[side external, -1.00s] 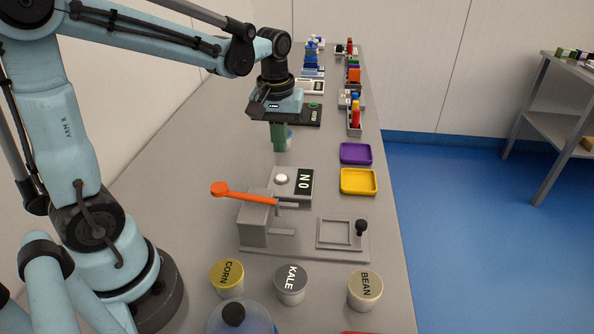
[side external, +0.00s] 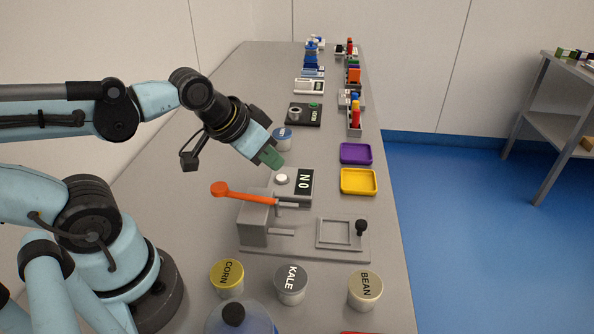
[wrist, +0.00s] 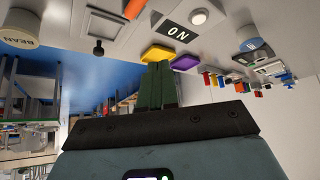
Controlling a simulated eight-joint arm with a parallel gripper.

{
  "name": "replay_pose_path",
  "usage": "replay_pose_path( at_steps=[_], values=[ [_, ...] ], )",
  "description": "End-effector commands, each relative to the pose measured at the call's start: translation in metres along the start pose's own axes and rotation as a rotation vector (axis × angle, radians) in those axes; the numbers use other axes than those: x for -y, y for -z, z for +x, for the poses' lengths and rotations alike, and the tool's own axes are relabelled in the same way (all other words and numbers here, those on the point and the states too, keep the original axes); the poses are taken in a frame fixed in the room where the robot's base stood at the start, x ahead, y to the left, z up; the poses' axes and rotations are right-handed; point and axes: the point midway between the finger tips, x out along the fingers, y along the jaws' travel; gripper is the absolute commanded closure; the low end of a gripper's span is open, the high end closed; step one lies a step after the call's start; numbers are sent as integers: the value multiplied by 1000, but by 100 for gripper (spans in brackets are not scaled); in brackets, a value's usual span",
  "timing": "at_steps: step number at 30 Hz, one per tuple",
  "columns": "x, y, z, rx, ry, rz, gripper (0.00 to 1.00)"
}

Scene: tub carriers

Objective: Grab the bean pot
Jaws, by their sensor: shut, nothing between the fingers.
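The bean pot (side external: 365,291) is a cream tub with a lid marked BEAN, standing upright near the front right of the bench. It also shows upside down at the top left of the wrist view (wrist: 20,32).
Grey KALE (side external: 290,284) and yellow CORN (side external: 228,277) tubs stand left of the bean pot. Another tub (side external: 281,140) stands behind my gripper.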

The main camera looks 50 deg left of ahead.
Motion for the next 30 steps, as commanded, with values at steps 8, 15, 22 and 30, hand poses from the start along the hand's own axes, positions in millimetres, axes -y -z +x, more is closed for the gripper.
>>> replay_pose_path(
  at_steps=[8,15,22,30],
  values=[
    [0,0,0,1,0,-2,100],
    [0,0,0,2,1,-3,71],
    [0,0,0,2,1,-4,36],
    [0,0,0,2,1,-4,18]
  ],
)
